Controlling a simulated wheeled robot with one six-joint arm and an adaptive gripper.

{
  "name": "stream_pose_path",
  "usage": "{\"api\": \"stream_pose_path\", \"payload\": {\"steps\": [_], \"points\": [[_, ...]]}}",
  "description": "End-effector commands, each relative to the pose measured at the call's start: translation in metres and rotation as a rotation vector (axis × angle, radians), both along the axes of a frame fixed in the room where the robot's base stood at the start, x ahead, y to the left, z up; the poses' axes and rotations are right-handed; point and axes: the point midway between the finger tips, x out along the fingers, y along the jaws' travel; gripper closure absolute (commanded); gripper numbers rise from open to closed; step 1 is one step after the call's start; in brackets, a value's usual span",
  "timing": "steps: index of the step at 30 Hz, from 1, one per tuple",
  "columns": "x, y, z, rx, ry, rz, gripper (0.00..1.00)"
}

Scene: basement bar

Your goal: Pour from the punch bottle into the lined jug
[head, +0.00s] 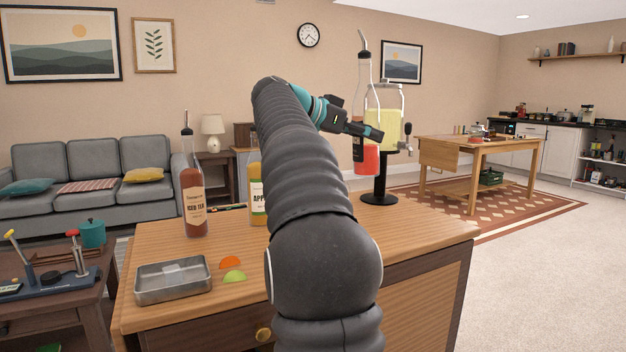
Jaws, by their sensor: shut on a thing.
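My gripper (366,130) is shut on a tall clear bottle, which I take to be the punch bottle (367,161). The bottle is upright, with a thin metal spout at its top, red liquid in its lower part and a dark label partly in view. It is held above the right part of the wooden counter (420,229), in front of a drink dispenser. I do not see the lined jug; my arm covers the middle of the counter and could hide it.
The dispenser (385,104) with yellow liquid stands on a black stand. A red tea bottle (194,205) and a partly hidden bottle labelled "APP" (256,200) stand left of my arm. A metal tray (173,292) and orange and green pieces (233,276) lie at the front left.

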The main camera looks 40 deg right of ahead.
Motion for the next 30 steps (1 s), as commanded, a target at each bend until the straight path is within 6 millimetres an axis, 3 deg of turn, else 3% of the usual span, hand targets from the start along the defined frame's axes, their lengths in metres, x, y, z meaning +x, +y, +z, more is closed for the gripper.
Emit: {"api": "stream_pose_path", "payload": {"steps": [7,21,30], "points": [[0.002,0.005,0.004,0.040,-0.021,0.001,1.00],[0.004,0.005,0.052,0.041,-0.023,0.001,1.00],[0.002,0.005,0.061,0.042,-0.021,0.002,1.00]]}}
